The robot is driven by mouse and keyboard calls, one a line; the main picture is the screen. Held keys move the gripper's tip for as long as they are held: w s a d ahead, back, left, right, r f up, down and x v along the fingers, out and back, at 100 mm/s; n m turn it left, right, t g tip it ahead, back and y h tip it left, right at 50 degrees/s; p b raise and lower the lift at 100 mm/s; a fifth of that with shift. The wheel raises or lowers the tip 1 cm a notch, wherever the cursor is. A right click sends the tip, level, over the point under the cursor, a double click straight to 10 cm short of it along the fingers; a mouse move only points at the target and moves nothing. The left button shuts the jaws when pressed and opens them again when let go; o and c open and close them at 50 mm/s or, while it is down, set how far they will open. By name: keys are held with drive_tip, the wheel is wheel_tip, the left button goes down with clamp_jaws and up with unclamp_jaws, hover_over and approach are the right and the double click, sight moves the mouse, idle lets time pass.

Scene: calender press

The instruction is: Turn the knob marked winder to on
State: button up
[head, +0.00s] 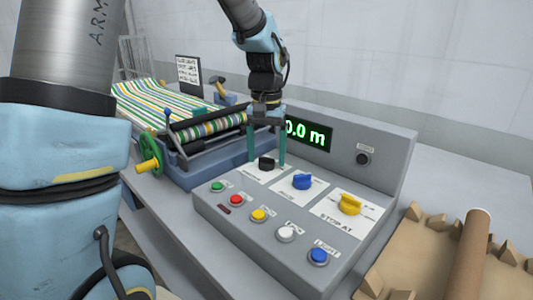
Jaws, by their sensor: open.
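The control panel (218,207) carries three rotary knobs in a row: a black knob (266,165), a blue knob (302,181) and a yellow knob (349,204). The yellow one's plate reads STOP AT. The plates of the black and blue knobs are too small or covered to read, so I cannot tell for sure which is marked winder. My gripper (267,161) points down over the black knob. Its two teal fingers are open, one on each side of that knob. I cannot tell whether they touch it. The black knob's pointer direction is unclear.
Several push buttons line the panel's front, including a green button (218,187) and a blue button (319,255). A display (307,134) reads 0.0 m. A cardboard tube (469,255) lies at right.

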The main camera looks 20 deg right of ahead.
sight(267, 158)
wheel_tip(267, 158, up, 11)
drive_tip(key=b, duration=0.1)
idle(0.4)
drive_tip(key=shift+f, duration=0.15)
